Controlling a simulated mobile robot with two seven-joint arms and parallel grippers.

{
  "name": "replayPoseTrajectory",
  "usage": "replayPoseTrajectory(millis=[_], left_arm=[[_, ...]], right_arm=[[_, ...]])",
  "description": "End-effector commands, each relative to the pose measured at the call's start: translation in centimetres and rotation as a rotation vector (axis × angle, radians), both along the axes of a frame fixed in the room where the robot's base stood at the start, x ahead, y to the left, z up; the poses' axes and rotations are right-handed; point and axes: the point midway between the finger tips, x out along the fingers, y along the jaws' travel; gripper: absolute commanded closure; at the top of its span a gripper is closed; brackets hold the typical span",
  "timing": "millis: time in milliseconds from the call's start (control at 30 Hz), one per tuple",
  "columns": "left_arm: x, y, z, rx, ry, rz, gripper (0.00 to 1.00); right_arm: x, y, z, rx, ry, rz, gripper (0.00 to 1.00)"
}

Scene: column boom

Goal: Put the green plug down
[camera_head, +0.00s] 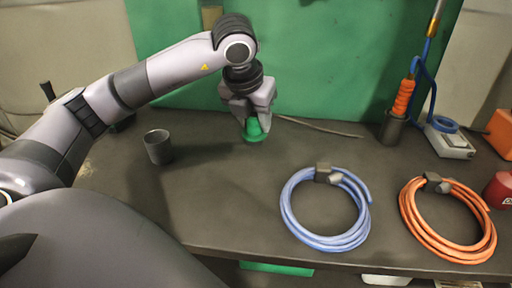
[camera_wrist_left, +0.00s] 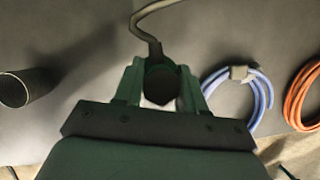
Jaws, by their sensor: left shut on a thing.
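The green plug (camera_head: 254,130) is at the back middle of the dark table, in front of the green panel. My left gripper (camera_head: 256,120) points down from above and is shut on the plug. The plug's underside is at or just above the tabletop; I cannot tell whether it touches. In the left wrist view a dark round end (camera_wrist_left: 160,82) shows between the fingers of my left gripper (camera_wrist_left: 160,92), and a grey cable runs up from there. My right gripper is not in view.
A dark grey cup (camera_head: 158,147) stands left of the plug. A blue cable coil (camera_head: 326,240) and an orange cable coil (camera_head: 450,248) lie to the right. A grey holder (camera_head: 391,130) with an orange-handled tool stands at the back right. The table between cup and blue coil is clear.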

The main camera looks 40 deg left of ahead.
Motion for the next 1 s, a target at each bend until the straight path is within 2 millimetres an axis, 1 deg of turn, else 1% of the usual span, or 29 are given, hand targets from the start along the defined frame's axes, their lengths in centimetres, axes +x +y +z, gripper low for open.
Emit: replayPoseTrajectory(millis=[33,100,267,500,600,833,933,967,1000], left_arm=[[-0.1,0.1,-1.1,0.002,0.003,0.002,0.95],[-0.1,0.1,-2.1,0.000,0.002,0.001,0.95],[0.0,0.0,-3.3,0.000,0.000,0.001,0.95],[0.0,0.1,-6.6,0.000,0.001,0.001,0.95],[0.0,0.0,-7.2,-0.001,-0.001,0.001,0.95],[0.0,0.0,-7.2,-0.001,-0.002,0.001,0.95],[0.0,0.0,-7.6,-0.001,-0.002,0.001,0.95],[0.0,0.0,-7.6,-0.001,-0.001,0.001,0.57],[0.0,0.0,-7.5,-0.001,-0.001,0.001,0.44]], right_arm=[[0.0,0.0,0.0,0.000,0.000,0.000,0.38],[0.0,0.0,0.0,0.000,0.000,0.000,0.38],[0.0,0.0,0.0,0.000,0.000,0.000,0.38],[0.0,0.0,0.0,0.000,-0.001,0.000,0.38],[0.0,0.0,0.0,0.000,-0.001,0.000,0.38],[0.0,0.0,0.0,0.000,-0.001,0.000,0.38],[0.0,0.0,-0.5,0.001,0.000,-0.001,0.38],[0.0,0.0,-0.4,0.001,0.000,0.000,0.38],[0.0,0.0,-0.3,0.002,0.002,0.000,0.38]])
